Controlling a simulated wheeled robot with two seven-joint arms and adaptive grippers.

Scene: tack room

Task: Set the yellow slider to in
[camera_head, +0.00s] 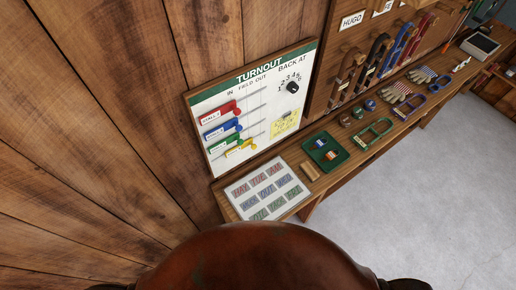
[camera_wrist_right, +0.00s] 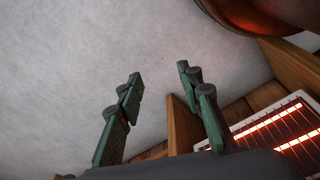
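The turnout board (camera_head: 207,97) leans by the wooden wall in the head view, with the words IN, FIELD and OUT along its top. The yellow slider (camera_head: 243,147) is the lowest of its sliders, below the red slider (camera_head: 221,112), blue slider (camera_head: 222,130) and green slider (camera_head: 224,143). It sits slightly further right than the green one; its exact mark is too small to read. My right gripper (camera_wrist_right: 160,72) is open and empty in the right wrist view, over grey floor, with no board in that view. My left gripper is not in view.
A magnet-like tile panel (camera_head: 238,188) and green tray (camera_head: 340,160) lie on the bench below. The right wrist view shows a glowing barred heater (camera_wrist_right: 285,128) beside wooden posts.

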